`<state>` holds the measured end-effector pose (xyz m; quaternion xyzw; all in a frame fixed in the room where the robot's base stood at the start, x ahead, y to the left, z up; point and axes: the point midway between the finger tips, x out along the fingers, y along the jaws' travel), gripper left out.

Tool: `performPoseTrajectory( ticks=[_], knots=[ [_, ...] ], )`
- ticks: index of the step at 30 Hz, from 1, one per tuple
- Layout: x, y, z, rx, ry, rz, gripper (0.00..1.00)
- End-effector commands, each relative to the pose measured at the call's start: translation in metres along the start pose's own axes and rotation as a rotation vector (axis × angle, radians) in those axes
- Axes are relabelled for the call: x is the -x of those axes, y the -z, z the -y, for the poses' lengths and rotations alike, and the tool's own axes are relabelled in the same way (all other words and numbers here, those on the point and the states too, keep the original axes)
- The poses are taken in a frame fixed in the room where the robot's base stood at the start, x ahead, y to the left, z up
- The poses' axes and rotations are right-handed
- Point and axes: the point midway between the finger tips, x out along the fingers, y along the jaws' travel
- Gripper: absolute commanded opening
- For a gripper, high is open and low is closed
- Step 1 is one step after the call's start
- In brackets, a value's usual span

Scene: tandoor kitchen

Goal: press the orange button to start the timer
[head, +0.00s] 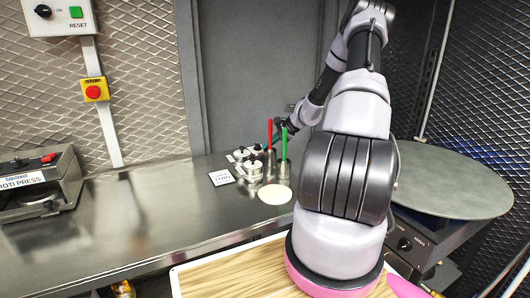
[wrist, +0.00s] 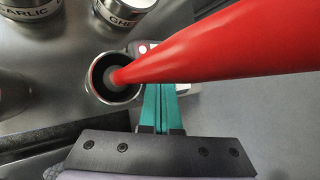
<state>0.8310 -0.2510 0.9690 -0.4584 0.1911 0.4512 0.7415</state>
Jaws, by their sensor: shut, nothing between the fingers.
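My gripper (wrist: 159,100) shows in the wrist view as two teal fingers pressed together, with nothing between them. Its tips end below a red handle (wrist: 220,48) that crosses the view and hides what lies beyond. A small pale object (wrist: 143,47) with a reddish dot shows partly beyond the fingertips; I cannot tell whether it is the timer. No orange button can be clearly made out in either view. In the head view my arm reaches to the back of the counter, and the fingers are hidden or too small to see near the red handle (head: 269,132) and green handle (head: 284,142).
A metal cup (wrist: 112,78) holds the red handle, beside labelled tins (wrist: 125,8). The steel counter (head: 150,215) is mostly clear at left.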

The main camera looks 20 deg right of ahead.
Motion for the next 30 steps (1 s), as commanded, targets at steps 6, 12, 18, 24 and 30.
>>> performPoseTrajectory(
  ticks=[6,12,18,24,30],
  knots=[
    [0.008,-0.006,0.005,0.000,0.000,0.000,0.00],
    [0.009,-0.006,0.006,-0.001,0.000,0.000,0.00],
    [0.011,-0.008,0.008,0.000,0.001,0.000,0.00],
    [0.025,-0.018,0.018,0.002,0.001,-0.001,0.00],
    [0.038,-0.028,0.028,0.002,0.000,-0.001,0.00]
  ],
)
